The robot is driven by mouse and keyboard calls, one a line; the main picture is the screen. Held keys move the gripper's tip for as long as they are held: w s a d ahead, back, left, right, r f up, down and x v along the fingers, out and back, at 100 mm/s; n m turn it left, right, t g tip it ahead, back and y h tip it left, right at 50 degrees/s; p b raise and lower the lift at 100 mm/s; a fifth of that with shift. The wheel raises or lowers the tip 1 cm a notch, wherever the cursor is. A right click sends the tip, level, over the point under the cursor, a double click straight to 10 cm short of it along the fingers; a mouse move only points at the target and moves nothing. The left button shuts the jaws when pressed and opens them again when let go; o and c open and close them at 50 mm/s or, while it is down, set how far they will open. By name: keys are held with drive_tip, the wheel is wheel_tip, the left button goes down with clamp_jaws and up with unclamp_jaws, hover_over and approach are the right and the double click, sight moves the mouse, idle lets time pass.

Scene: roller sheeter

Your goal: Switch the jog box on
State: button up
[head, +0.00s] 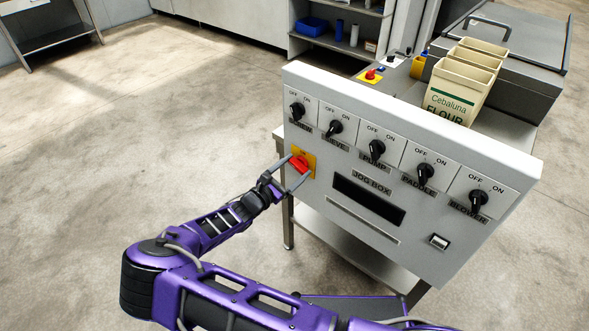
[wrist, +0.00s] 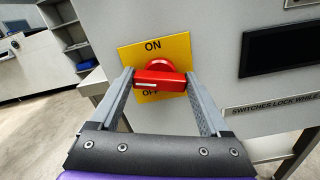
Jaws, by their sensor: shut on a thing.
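The jog box (head: 500,230) is a pale grey panel labelled "JOG BOX". Its red rotary handle (head: 299,162) sits on a yellow plate at the panel's left side. In the wrist view the red handle (wrist: 160,80) lies about level, with a white mark at its left end. The yellow plate (wrist: 182,46) reads "ON" above the handle and "OFF" below it, partly covered. My gripper (head: 292,170) is shut on the handle, one finger at each end of it.
Several black OFF/ON knobs line the panel's top, including the pump knob (head: 377,149). A dark display (head: 369,199) and a small rocker switch (head: 439,241) are lower. Floor at left is clear.

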drive_tip(key=m, duration=0.3)
drive_tip(key=shift+f+m+b, duration=0.1)
drive_tip(key=shift+m+b, duration=0.25)
drive_tip(key=shift+m, duration=0.05)
drive_tip(key=m, duration=0.3)
drive_tip(key=shift+s+m+b, duration=0.1)
drive_tip(key=shift+m+b, duration=0.2)
drive_tip(key=shift+b, duration=0.1)
drive_tip(key=m+b, duration=0.1)
drive_tip(key=m, duration=0.2)
drive_tip(key=shift+d+f+m, duration=0.1)
drive_tip(key=shift+f+m, duration=0.05)
drive_tip(key=shift+m, duration=0.15)
drive_tip(key=shift+m+b, duration=0.5)
drive_tip(key=shift+m, duration=1.1)
drive_tip(key=o, duration=1.2)
drive_tip(key=v, duration=1.7)
drive_tip(key=shift+s, duration=0.2)
